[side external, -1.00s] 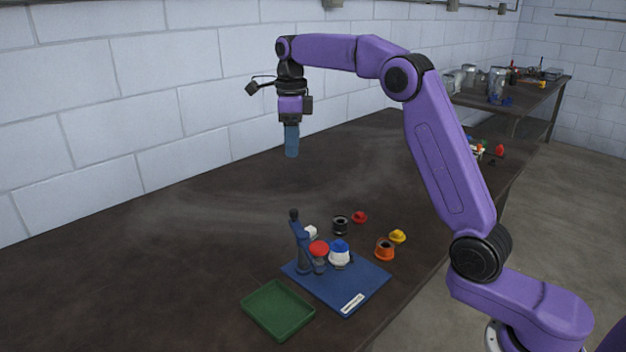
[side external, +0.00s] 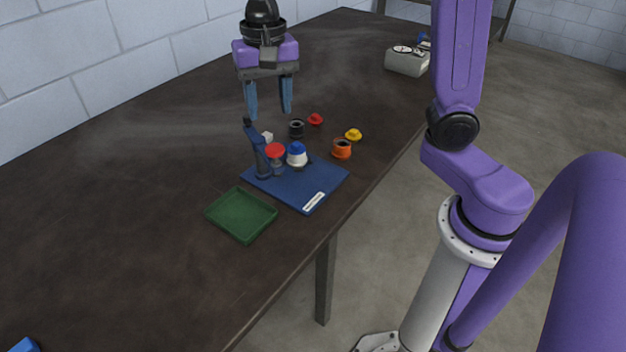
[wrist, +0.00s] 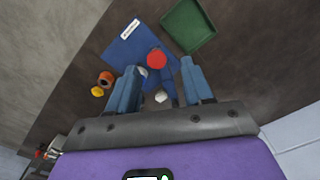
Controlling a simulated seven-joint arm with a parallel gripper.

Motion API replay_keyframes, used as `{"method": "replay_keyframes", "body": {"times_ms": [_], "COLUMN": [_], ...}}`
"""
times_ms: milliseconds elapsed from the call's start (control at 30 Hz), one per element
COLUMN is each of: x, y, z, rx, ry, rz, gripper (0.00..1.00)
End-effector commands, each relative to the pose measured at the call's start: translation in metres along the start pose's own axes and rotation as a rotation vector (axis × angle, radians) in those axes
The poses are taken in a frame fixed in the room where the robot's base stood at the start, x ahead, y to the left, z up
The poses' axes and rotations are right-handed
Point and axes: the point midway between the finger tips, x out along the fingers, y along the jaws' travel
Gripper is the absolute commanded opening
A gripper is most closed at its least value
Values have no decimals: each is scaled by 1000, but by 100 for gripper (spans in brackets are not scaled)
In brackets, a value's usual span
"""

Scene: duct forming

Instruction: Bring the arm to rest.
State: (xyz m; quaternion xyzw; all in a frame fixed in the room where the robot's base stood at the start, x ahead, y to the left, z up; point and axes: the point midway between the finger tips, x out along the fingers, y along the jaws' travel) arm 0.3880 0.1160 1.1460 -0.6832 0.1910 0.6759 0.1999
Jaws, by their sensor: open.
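My gripper (side external: 269,115) is open and empty, pointing down above the table behind the parts. In the wrist view its two blue fingers (wrist: 158,70) stand apart with nothing gripped between them. Below is a blue board (side external: 325,181) with a white label. On the board are a dark blue upright lever stand (side external: 261,158), a red round piece (side external: 275,151) and a white part with a blue top (side external: 297,158). The red piece also shows in the wrist view (wrist: 156,59), between the fingertips in the picture but lower down.
An empty green tray (side external: 240,214) lies beside the board. Loose by the board are an orange ring (side external: 342,149), a yellow piece (side external: 354,134), a black ring (side external: 296,128), a red piece (side external: 315,119) and a small white piece (side external: 267,137). A grey box (side external: 407,62) stands farther back. The table's left is mostly clear.

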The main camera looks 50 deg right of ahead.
Motion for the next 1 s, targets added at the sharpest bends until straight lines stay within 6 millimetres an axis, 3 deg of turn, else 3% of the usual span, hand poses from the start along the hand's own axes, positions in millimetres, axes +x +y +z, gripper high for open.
{"method": "replay_keyframes", "body": {"times_ms": [200,500,733,1000], "x": [17,46,64,71], "y": [42,114,160,174], "z": [58,122,150,157], "rx": [-489,-1158,-1540,-1663], "ry": [-1,1,4,5], "rz": [-5,-13,-19,-21], "gripper": [51,51,51,51]}}
